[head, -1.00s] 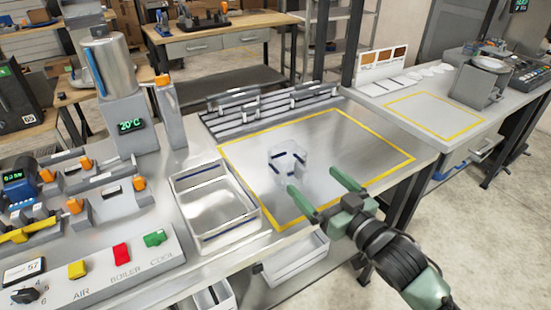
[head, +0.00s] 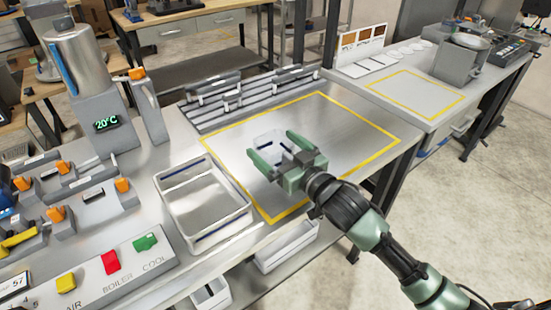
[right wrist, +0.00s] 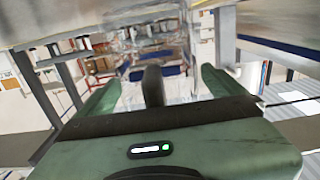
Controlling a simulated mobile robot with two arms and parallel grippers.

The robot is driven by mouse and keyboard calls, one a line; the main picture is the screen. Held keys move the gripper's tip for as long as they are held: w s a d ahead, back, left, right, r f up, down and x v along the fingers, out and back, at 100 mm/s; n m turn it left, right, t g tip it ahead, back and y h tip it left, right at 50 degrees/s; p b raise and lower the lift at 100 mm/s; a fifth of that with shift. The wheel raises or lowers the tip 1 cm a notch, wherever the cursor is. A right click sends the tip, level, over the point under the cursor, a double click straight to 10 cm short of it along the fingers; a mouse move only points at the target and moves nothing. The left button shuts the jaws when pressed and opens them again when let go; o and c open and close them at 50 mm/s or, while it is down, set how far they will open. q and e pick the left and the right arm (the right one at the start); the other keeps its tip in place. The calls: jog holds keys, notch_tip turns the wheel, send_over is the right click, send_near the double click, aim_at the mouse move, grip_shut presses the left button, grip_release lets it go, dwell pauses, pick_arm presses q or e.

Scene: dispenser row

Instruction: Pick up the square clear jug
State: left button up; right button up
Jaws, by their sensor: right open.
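The square clear jug (head: 267,141) stands inside the yellow outline on the steel bench, see-through with dark blue marks. In the head view my right gripper (head: 273,150) is open at the jug, one finger toward each side, and partly hides its near side. In the right wrist view the clear jug (right wrist: 150,45) shows faintly ahead of the open fingers, with blue bits behind it. I cannot tell whether the fingers touch it. My left gripper is not in view.
A metal tray (head: 205,205) stands left of the yellow outline (head: 385,128). A slotted rack (head: 245,97) lies at the back, with a dispenser (head: 85,85) at left. The marked area right of the jug is clear. A second bench (head: 420,105) stands to the right.

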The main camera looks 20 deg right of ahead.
jog(key=c, duration=1.5)
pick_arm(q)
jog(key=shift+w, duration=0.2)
